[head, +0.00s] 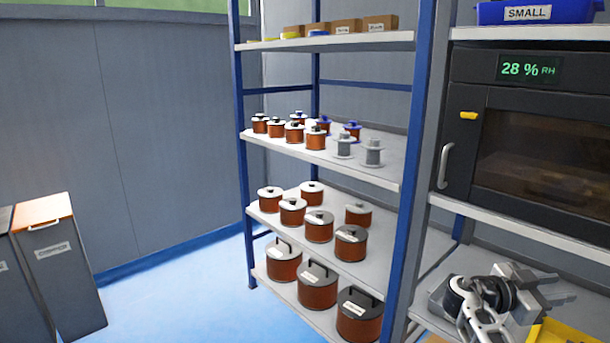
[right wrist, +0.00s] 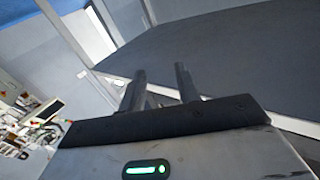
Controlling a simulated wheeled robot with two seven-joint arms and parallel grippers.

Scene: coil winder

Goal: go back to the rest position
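My right gripper (head: 558,288) is at the lower right of the head view, in front of the shelving and below the dark cabinet. In the right wrist view its two fingers (right wrist: 160,72) stand apart with nothing between them, so it is open and empty. My left gripper is in neither view.
A blue-framed shelf rack (head: 397,179) holds copper coils, including a large coil (head: 358,315), and grey spools (head: 373,153). A dark cabinet (head: 468,140) reads 28 % RH. A blue bin (head: 500,14) sits above it. Grey bins (head: 60,275) stand left; blue floor (head: 180,300) between is clear.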

